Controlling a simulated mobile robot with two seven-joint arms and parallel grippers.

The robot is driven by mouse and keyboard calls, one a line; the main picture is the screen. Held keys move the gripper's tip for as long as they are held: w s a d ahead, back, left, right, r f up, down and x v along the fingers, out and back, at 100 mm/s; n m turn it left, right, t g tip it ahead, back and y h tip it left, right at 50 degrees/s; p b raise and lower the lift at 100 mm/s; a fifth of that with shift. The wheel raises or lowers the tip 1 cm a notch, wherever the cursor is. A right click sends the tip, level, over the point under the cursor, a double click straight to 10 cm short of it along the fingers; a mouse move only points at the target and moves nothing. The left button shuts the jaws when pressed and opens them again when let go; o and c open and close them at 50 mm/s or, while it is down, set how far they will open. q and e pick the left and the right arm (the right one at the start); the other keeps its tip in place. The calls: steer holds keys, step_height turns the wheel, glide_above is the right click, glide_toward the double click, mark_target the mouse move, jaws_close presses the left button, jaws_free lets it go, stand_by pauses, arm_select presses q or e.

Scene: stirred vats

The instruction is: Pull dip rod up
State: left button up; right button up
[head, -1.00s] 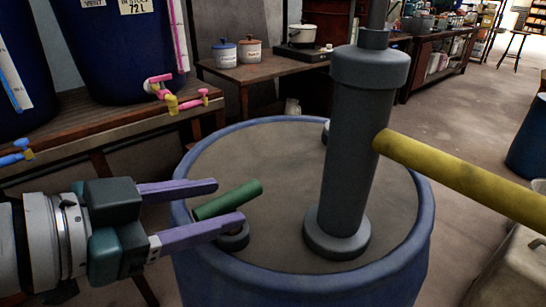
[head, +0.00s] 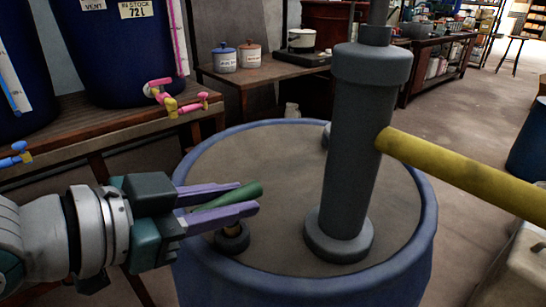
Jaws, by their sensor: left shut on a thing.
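The dip rod's green handle (head: 250,190) lies as a tilted bar over the near left of the blue drum's lid. My left gripper (head: 247,198) comes in from the left with its purple fingers shut on the handle, one finger on each side. The handle's right end sticks out beyond the fingertips. The rest of the rod is hidden. My right gripper is not in view.
A grey upright pump body (head: 358,150) with a yellow bar (head: 460,170) to the right stands on the drum (head: 300,285). A wooden bench (head: 100,125) with blue vats and pink valve pipes (head: 178,104) is at left. Open floor lies at right.

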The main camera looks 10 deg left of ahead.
arm_select(q)
jaws_close()
stand_by(0.8)
step_height(320, 180, up, 31)
steer(key=p, duration=3.2)
steer(key=shift+f, duration=0.2)
steer(key=shift+d+r, duration=0.15)
steer(key=shift+o, duration=2)
jaws_free()
steer(key=o, duration=0.4)
steer(key=shift+f, duration=0.2)
steer(key=shift+c, duration=0.2)
